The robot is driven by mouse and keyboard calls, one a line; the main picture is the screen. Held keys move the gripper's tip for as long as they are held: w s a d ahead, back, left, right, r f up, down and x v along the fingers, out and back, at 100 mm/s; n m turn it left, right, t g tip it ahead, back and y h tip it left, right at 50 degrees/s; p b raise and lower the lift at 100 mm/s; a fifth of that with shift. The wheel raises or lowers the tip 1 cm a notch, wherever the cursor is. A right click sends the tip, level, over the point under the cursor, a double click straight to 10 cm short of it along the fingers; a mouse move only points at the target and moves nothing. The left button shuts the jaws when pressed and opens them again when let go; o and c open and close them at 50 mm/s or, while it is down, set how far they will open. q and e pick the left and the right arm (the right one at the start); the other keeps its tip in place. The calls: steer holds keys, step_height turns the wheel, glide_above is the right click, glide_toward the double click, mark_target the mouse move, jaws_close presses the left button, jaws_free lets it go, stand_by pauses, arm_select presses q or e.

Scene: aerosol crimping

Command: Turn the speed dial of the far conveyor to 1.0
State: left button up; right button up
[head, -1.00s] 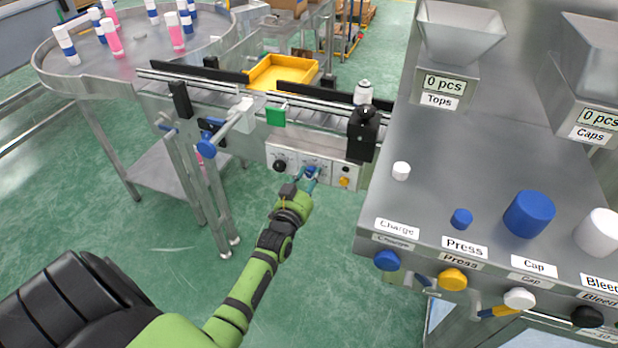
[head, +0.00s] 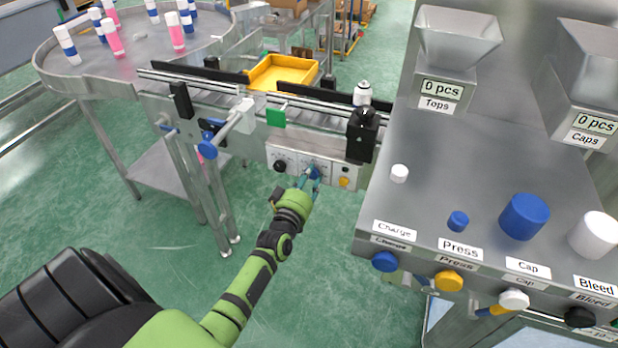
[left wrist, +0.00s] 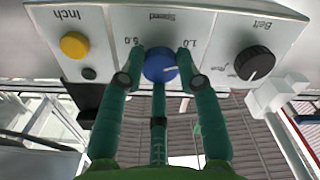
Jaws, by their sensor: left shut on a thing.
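The blue speed dial (left wrist: 160,66) sits on the conveyor's control panel (left wrist: 205,35), between the marks 5.0 and 1.0. The panel is upside down in the left wrist view. My left gripper (left wrist: 160,75) is shut on the dial, with one finger on each side of it. In the head view the left gripper (head: 309,182) reaches the panel (head: 330,168) on the conveyor's front, and the dial (head: 314,173) shows partly between the fingers. The dial's pointer is not clear. My right gripper is not in view.
The black Belt knob (left wrist: 254,63) and yellow Inch button (left wrist: 74,45) flank the dial. A can with a white top (head: 362,94) stands on the conveyor (head: 210,84). The press machine (head: 440,195) is to the right. Green floor lies open below.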

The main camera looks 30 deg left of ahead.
arm_select(q)
steer(key=shift+a+r+n, duration=0.1)
steer(key=shift+r+n, duration=0.1)
steer(key=shift+n, duration=1)
steer(key=o, duration=1.1)
steer(key=shift+o, duration=0.2)
steer(key=shift+f, duration=0.1)
steer(key=shift+s, duration=0.1)
steer(key=v, duration=1.1)
steer(key=shift+s, duration=0.4)
